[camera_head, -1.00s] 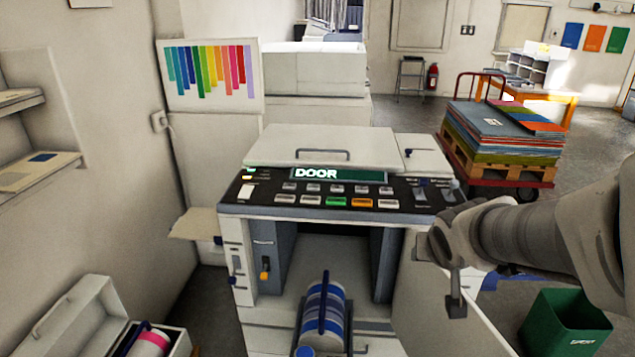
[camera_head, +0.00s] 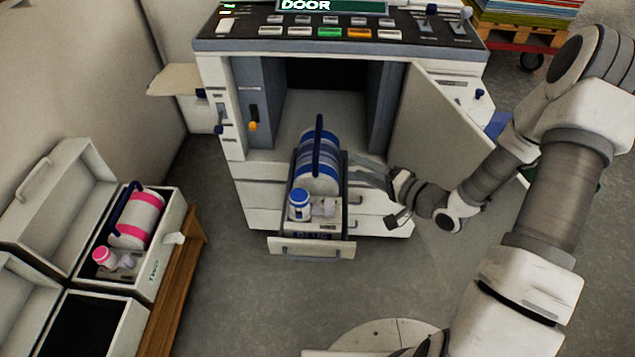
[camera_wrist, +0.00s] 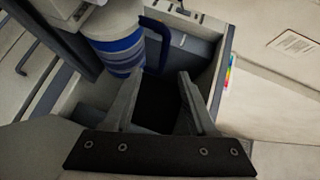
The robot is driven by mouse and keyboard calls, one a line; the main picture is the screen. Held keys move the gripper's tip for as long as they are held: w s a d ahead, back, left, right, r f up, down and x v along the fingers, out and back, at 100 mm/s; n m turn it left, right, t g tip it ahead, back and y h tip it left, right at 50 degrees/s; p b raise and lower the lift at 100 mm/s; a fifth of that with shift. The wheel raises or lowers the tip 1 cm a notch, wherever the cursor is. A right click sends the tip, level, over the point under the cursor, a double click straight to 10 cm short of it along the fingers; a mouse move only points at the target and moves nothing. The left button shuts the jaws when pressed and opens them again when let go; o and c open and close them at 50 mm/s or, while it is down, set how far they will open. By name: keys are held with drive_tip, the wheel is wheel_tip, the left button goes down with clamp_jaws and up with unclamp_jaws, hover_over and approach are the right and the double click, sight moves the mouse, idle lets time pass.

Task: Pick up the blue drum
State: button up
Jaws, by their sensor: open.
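The blue drum (camera_head: 318,163) is a white cylinder with blue bands and a dark blue handle arching over it. It sits in a pulled-out drawer (camera_head: 310,246) at the front of the machine. My gripper (camera_head: 366,172) is just right of the drawer, its fingers pointing left toward the drum. In the wrist view the drum (camera_wrist: 118,47) is at the upper left, with its handle (camera_wrist: 158,42) at top centre. My gripper's two fingers (camera_wrist: 158,100) are apart, with nothing seen held between them. Whether a finger touches the drawer wall cannot be told.
A small blue-capped bottle (camera_head: 299,204) stands in the drawer before the drum. The machine's open door (camera_head: 455,120) is behind my arm. A pink-banded drum (camera_head: 137,219) lies in an open case (camera_head: 165,262) on a wooden stand at left. Open floor lies in front.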

drive_tip(key=b, duration=0.3)
approach(308, 159)
drive_tip(key=shift+m+y, duration=0.3)
drive_tip(key=shift+y, duration=0.1)
drive_tip(key=w+a+r, duration=0.2)
drive_tip(key=r, duration=0.1)
drive_tip(key=shift+w+a+r, duration=0.15)
drive_tip(key=shift+w+r, duration=0.15)
drive_tip(key=shift+r+b+x, duration=0.15)
drive_tip(key=shift+b+x, duration=0.4)
drive_tip(key=shift+x, duration=1)
drive_tip(key=shift+r+b+x, duration=0.1)
drive_tip(key=shift+b+x, duration=0.45)
drive_tip(key=shift+x, duration=1)
clamp_jaws()
drive_tip(key=shift+w+r, duration=0.1)
drive_tip(key=shift+r, duration=0.2)
